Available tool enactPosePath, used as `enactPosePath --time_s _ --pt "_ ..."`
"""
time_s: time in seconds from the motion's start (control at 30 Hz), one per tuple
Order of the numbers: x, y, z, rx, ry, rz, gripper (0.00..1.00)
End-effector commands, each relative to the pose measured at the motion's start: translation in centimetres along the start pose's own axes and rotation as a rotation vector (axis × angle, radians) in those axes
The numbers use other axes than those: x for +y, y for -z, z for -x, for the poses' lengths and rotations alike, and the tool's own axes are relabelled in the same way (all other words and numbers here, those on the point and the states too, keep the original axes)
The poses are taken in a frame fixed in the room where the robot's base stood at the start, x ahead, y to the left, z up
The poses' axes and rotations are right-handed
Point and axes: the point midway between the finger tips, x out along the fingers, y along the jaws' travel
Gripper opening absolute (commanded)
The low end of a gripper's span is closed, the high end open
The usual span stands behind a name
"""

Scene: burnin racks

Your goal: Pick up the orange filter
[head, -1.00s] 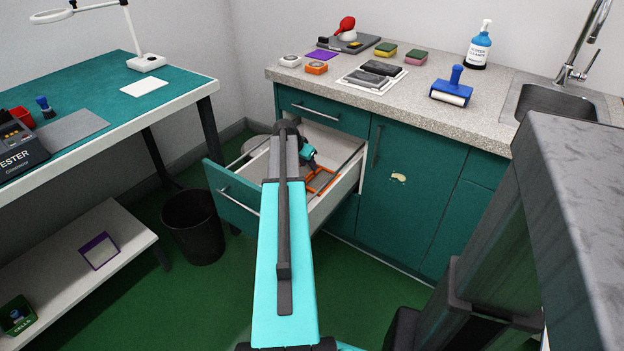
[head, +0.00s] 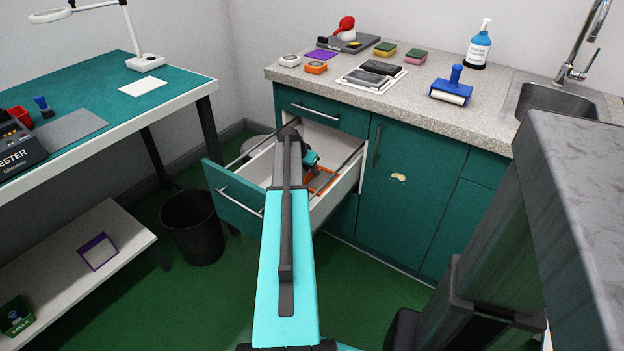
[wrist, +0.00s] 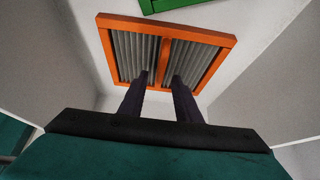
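The orange filter (head: 318,189) lies in the open drawer (head: 237,204), partly hidden behind my arm. In the wrist view the orange filter (wrist: 218,39) has an orange frame, grey pleats and an orange middle bar. My gripper (wrist: 160,80) is open, its two dark fingers apart over the pleats, one on each side of the middle bar's line. I cannot tell whether the fingertips touch the filter. In the head view my gripper (head: 312,172) is low inside the drawer, by the filter.
A green-framed item (wrist: 170,4) lies just beyond the filter in the drawer. Drawer walls (wrist: 285,65) rise on both sides. The counter (head: 420,118) overhangs behind. A black bin (head: 192,228) stands on the floor left of the drawer.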

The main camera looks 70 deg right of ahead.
Motion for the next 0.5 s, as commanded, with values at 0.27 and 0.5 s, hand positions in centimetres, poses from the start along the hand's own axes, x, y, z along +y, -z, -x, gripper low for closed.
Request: enactPosePath --time_s 0.27,0.5 --pt "-0.05 0.01 -1.06 0.001 0.001 0.001 0.3" --pt "-0.08 -0.02 -1.03 0.001 0.001 0.001 0.3"
